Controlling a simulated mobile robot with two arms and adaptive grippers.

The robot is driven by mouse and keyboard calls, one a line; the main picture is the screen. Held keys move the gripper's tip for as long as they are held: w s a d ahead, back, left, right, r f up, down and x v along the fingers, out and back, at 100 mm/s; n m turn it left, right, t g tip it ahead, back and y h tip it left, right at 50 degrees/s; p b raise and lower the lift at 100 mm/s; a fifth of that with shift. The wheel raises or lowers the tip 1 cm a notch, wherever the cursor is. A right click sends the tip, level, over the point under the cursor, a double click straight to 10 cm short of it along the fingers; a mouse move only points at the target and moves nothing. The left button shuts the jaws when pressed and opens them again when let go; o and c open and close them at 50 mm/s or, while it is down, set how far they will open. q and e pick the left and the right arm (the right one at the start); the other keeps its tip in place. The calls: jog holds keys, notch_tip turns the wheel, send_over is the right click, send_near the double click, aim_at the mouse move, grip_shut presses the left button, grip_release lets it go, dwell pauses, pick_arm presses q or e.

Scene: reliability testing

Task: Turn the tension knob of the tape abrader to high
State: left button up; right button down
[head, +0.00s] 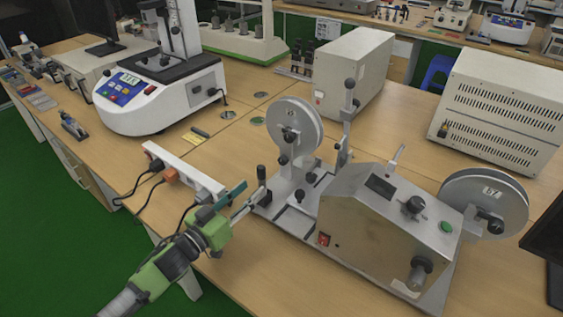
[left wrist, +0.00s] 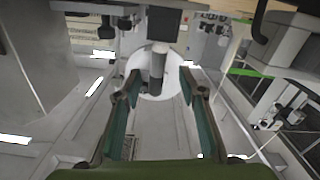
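The tape abrader (head: 370,228) is a grey metal machine on the wooden bench, with a tape reel (head: 297,122) at the back and another reel (head: 486,203) at the right. Its sloped panel carries a black knob (head: 414,206); a second dark knob (head: 421,270) is on the front face. No tension label is readable. My left gripper (head: 242,200) is open at the machine's left end, fingertips close to an upright black handle (head: 262,178). In the left wrist view a dark cylinder (left wrist: 157,68) before a pale disc shows between the open fingers (left wrist: 160,88); contact is unclear.
A white power strip (head: 185,168) with plugs and cables lies just behind my left gripper. A white tester (head: 160,95) stands at the back left, and grey boxes (head: 352,75) (head: 497,110) stand behind the abrader. A green button (head: 445,227) and red switch (head: 324,240) are on the abrader.

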aim_at(281, 162)
pick_arm(q)
jog(key=x, duration=1.3)
grip_shut()
